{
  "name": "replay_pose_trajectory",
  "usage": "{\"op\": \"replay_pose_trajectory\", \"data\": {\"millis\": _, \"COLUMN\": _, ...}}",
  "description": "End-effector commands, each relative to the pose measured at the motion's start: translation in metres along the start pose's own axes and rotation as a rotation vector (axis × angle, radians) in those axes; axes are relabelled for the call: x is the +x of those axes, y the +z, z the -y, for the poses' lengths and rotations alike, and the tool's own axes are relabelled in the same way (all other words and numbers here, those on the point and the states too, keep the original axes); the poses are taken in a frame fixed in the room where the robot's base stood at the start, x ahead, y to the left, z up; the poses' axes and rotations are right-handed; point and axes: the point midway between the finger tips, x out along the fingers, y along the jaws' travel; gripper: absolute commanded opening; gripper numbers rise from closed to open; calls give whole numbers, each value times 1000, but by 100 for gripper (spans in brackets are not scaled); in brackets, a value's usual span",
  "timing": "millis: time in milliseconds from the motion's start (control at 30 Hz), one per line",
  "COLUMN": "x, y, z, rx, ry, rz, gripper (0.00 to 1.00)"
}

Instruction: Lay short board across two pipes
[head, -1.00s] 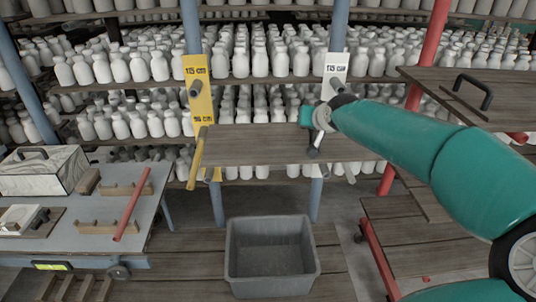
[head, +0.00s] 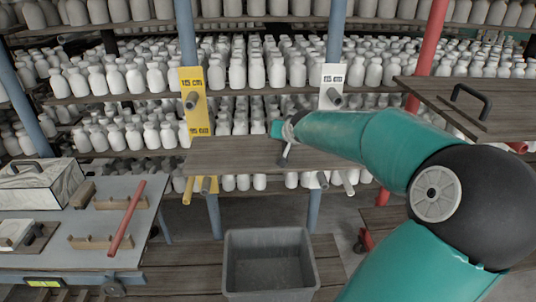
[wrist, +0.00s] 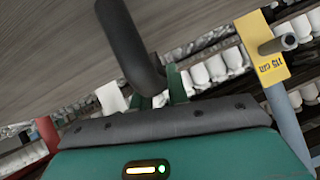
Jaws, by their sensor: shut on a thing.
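The short brown board (head: 232,156) is level or nearly so in front of the shelves in the head view, and fills the upper left of the wrist view (wrist: 60,55). My gripper (head: 287,143) is shut on its dark curved handle (wrist: 128,45).
A yellow plate (head: 195,125) and a white plate (head: 330,78) on blue posts each carry a higher peg. A grey bin (head: 269,280) stands below. A cart (head: 85,255) with a box (head: 38,187) is at left. Another board with a handle (head: 472,97) is at right.

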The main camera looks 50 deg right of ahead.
Motion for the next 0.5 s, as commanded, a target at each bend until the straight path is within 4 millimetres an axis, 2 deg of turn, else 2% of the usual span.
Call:
{"op": "replay_pose_trajectory", "data": {"millis": 67, "x": 8, "y": -1, "z": 8, "rx": -5, "ry": -4, "rz": -4, "gripper": 0}}
{"op": "replay_pose_trajectory", "data": {"millis": 500, "x": 46, "y": 17, "z": 18, "rx": -4, "ry": -4, "rz": -2, "gripper": 0}}
